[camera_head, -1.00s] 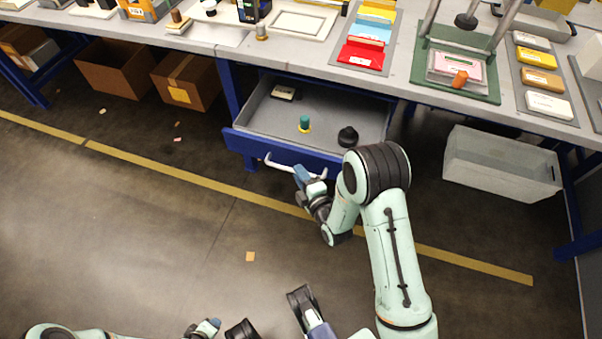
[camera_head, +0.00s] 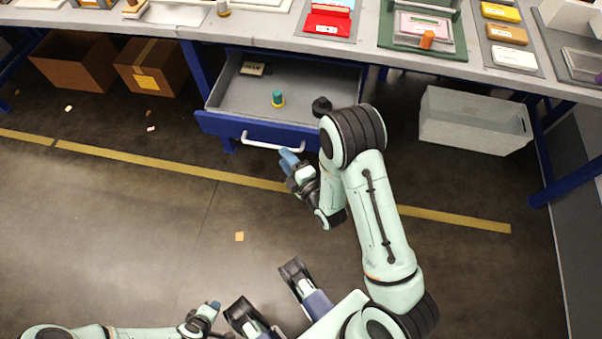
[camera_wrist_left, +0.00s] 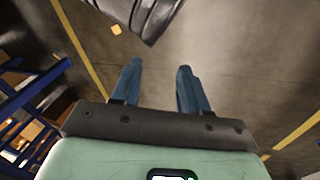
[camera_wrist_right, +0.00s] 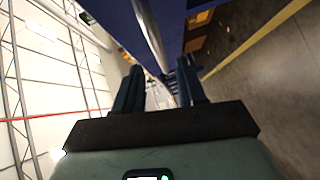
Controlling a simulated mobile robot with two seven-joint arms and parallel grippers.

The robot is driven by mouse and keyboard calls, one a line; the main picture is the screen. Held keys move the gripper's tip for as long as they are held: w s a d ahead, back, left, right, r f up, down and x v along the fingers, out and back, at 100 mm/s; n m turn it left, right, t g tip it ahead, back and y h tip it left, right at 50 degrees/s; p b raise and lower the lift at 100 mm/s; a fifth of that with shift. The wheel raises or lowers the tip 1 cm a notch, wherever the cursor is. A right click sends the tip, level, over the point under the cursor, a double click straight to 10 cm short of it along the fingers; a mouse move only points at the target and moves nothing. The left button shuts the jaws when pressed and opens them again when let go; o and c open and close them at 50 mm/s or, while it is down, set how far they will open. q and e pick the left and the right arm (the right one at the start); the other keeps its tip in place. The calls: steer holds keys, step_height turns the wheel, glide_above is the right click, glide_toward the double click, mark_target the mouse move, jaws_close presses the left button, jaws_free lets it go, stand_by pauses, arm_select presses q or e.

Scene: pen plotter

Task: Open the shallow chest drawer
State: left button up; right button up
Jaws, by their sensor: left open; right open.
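The blue-fronted drawer (camera_head: 262,131) under the workbench stands pulled out, its grey tray showing. Inside lie a small dark block with a pale label (camera_head: 253,69), a teal-and-yellow piece (camera_head: 278,98) and a black knob-like piece (camera_head: 321,106). The white bar handle (camera_head: 272,142) runs along its front; the bar also shows in the right wrist view (camera_wrist_right: 150,35). My right gripper (camera_head: 288,158) is open, just in front of the handle's right end, seemingly apart from it. In the right wrist view its fingers (camera_wrist_right: 158,85) are empty. My left gripper (camera_wrist_left: 158,80) is open and empty, low over the floor.
Two cardboard boxes, one at the left (camera_head: 75,62) and one beside the drawer (camera_head: 160,68), stand under the bench. A translucent bin (camera_head: 472,122) stands at the right. Blue bench legs (camera_head: 197,70) flank the drawer.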

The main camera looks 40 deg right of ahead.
arm_select(q)
steer(key=s+d+r+g+h+p, duration=0.1)
steer(key=s+d+r+g+p, duration=0.1)
steer(key=s+d+r+p, duration=0.1)
steer(key=s+r+p, duration=0.1)
steer(key=s+r, duration=0.1)
steer(key=s, duration=0.1)
steer(key=shift+s+d+m, duration=0.2)
steer(key=shift+s+m, duration=0.1)
steer(key=shift+s, duration=0.05)
arm_select(e)
steer(key=s+r, duration=0.1)
steer(key=s, duration=0.7)
steer(key=shift+s+a+r, duration=0.15)
steer(key=shift+s+a, duration=0.1)
steer(key=shift+s, duration=0.05)
